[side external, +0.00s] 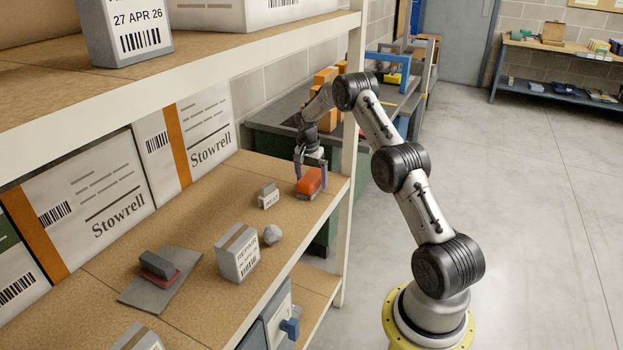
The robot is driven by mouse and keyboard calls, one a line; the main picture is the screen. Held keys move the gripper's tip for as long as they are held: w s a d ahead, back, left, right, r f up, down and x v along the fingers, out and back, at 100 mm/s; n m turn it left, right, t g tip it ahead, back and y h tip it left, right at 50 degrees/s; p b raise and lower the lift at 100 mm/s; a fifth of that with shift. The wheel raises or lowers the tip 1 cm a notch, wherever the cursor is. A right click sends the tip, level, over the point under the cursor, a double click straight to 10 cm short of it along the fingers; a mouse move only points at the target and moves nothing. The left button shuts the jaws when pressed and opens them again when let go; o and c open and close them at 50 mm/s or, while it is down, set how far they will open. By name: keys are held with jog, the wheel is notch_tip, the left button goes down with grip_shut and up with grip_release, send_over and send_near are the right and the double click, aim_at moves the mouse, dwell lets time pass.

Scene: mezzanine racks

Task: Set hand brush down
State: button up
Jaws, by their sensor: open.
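The hand brush (309,182), an orange-red block with a grey underside, is at the far right end of the middle shelf (205,215), close to its front edge. My gripper (311,170) points down over it, with one finger on each side. The jaws are open. The brush appears to rest on the shelf board; whether a finger still touches it is too small to tell.
A small grey labelled block (268,196) stands just left of the brush. Nearer are a grey stone-like lump (272,235), a labelled box (238,253) and a grey mat (183,292) bearing a dark-and-red block (158,267). Stowrell cartons (100,190) line the back. A rack post (349,150) stands close right.

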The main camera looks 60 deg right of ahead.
aim_at(309, 179)
notch_tip(309, 179, up, 12)
jog(key=a, duration=0.1)
jog(key=shift+a, duration=0.4)
